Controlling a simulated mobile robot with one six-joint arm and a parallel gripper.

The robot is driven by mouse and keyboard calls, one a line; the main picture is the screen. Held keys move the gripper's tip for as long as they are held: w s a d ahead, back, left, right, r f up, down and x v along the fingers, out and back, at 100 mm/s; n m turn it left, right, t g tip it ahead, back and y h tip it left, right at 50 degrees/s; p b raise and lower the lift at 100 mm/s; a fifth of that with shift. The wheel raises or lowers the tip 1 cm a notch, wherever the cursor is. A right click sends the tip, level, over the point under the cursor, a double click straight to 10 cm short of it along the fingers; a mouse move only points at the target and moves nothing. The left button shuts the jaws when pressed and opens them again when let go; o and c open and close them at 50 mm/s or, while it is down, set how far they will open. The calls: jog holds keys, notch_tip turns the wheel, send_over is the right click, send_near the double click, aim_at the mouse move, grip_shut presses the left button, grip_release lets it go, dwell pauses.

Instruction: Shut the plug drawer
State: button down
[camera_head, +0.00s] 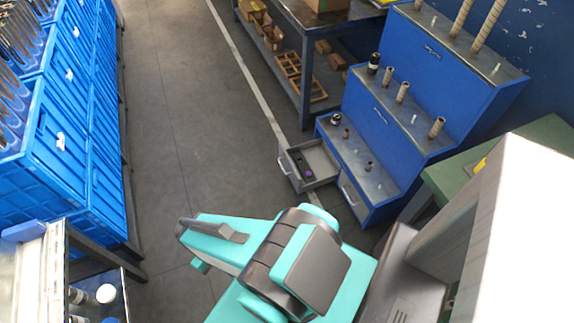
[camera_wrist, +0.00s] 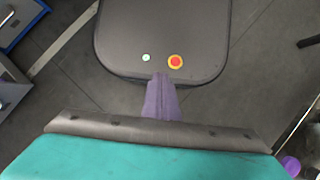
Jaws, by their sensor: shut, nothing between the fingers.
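The pulled-out grey drawer (camera_head: 319,179) juts from the lower left of the blue stepped cabinet (camera_head: 380,205) in the head view. A dark item and a small purple one lie inside it. I take this to be the plug drawer. A grey box-like edge, perhaps this drawer, shows at the left of the wrist view (camera_wrist: 12,88). My gripper (camera_wrist: 161,80) is shut and empty in the wrist view, its purple-grey fingers over the floor and my dark base. My gripper cannot be made out in the head view; my teal arm is below the drawer and apart from it.
Another drawer front with a handle (camera_head: 347,195) is shut beside the open one. Pegs and rolls stand on the cabinet steps. A workbench (camera_head: 306,62) stands behind. Blue bins (camera_head: 62,140) line the left. The grey floor (camera_head: 190,110) between is clear.

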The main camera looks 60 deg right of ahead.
jog(key=w+d+f+m+t+h+b, duration=0.1)
jog(key=w+d+f+m+t+b, duration=0.1)
jog(key=w+d+f+b, duration=0.85)
jog(key=w+d+f+m+t+h+b, duration=0.2)
jog(key=w+d+f+b, duration=0.4)
jog(key=d+b, duration=0.6)
jog(key=w+d+f+m+t+h+b, duration=0.1)
jog(key=d+m+h+b, duration=0.3)
jog(key=d+b, duration=1.1)
jog(key=d, duration=1.9)
jog(key=shift+f+m+t+b, duration=0.2)
jog(key=shift+m+t+b, duration=0.1)
jog(key=shift+t, duration=0.1)
jog(key=shift+d, duration=0.1)
